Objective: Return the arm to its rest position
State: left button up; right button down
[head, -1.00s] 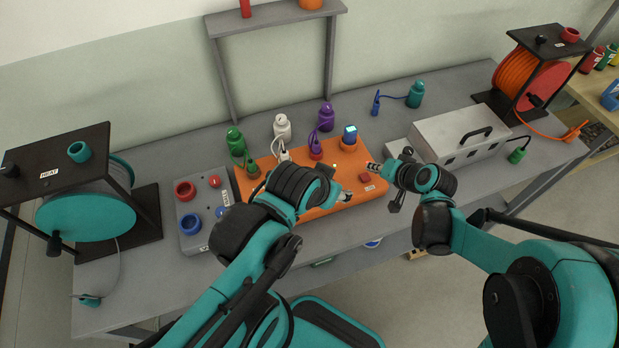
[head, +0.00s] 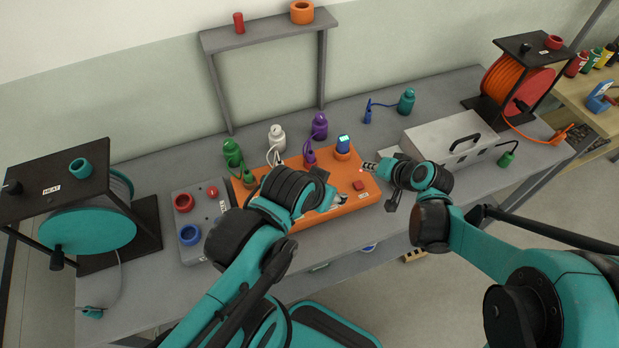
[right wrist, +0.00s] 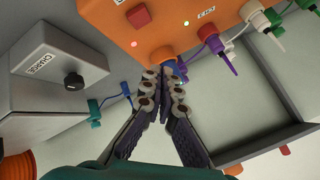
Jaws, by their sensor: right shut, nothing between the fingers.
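My right gripper (head: 369,167) is shut and empty, above the right end of the orange box (head: 365,198), near its red button (head: 358,185). In the right wrist view the shut fingers (right wrist: 163,84) point toward the box (right wrist: 125,28) and partly cover an orange ring with a blue part in it. That blue capped piece (head: 343,141) stands in its orange ring on the box in the head view. My left gripper (head: 326,196) hangs over the front of the box and hides part of it; its jaws are not clear.
A grey box with a black handle (head: 455,135) stands close right of my right arm. Green, white and purple bottles stand behind the orange box. A shelf frame (head: 262,36) rises at the back.

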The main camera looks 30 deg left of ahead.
jog(key=shift+d, duration=0.1)
jog(key=s+d+r+m+t+h+b, duration=0.1)
jog(key=s+d+r+h, duration=0.15)
jog(key=d, duration=0.65)
jog(key=s+d+r+t+h, duration=0.1)
jog(key=s+d+r, duration=0.3)
jog(key=d, duration=0.5)
jog(key=s+d+m+h+b, duration=0.1)
jog(key=s+d+h, duration=0.3)
jog(key=s+d, duration=0.6)
jog(key=d, duration=0.3)
jog(key=shift+s+f+m, duration=0.2)
jog(key=shift+f+m, duration=0.1)
jog(key=shift+f, duration=0.05)
